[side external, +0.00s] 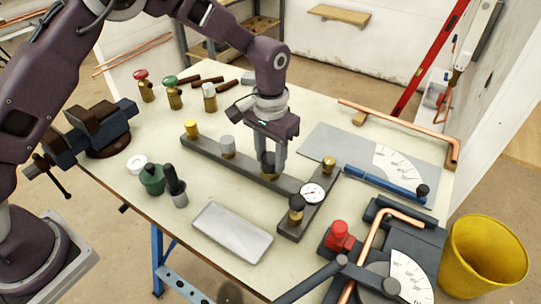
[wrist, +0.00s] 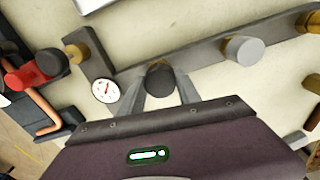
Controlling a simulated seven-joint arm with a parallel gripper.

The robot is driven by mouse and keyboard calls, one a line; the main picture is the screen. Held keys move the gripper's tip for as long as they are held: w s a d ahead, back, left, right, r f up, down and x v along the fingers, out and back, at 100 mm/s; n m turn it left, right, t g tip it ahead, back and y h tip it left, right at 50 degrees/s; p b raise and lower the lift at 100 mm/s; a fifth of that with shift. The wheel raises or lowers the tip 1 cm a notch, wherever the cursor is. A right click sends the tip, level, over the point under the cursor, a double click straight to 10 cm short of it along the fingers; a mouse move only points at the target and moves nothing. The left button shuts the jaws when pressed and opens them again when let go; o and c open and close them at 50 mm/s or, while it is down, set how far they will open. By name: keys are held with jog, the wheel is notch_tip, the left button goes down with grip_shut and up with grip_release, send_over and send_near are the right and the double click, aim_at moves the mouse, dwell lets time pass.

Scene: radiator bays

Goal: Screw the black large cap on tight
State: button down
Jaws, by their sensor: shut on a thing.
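A black cap (side external: 268,158) sits upright on a brass stub of the long grey bar (side external: 205,150), between the two fingers of my gripper (side external: 270,165). My gripper points straight down and is shut on this cap. In the wrist view the cap (wrist: 159,75) shows as a dark round top between the fingers. The fingers hide part of its sides, and I cannot tell how far it is seated on the thread. Another black cap (side external: 296,201) stands on brass at the near end of the short crossbar, close to the dial gauge (side external: 313,193).
A brass fitting (side external: 328,164) stands right of my gripper. A grey tray (side external: 232,232), green bottle (side external: 152,179), vise (side external: 97,128), copper pipe bender (side external: 385,228) and yellow bucket (side external: 484,257) surround the bar.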

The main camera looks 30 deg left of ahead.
jog(key=m, duration=0.6)
jog(key=shift+m, duration=0.3)
jog(key=m, duration=1.1)
jog(key=c, duration=1)
grip_release()
jog(key=shift+c, duration=0.2)
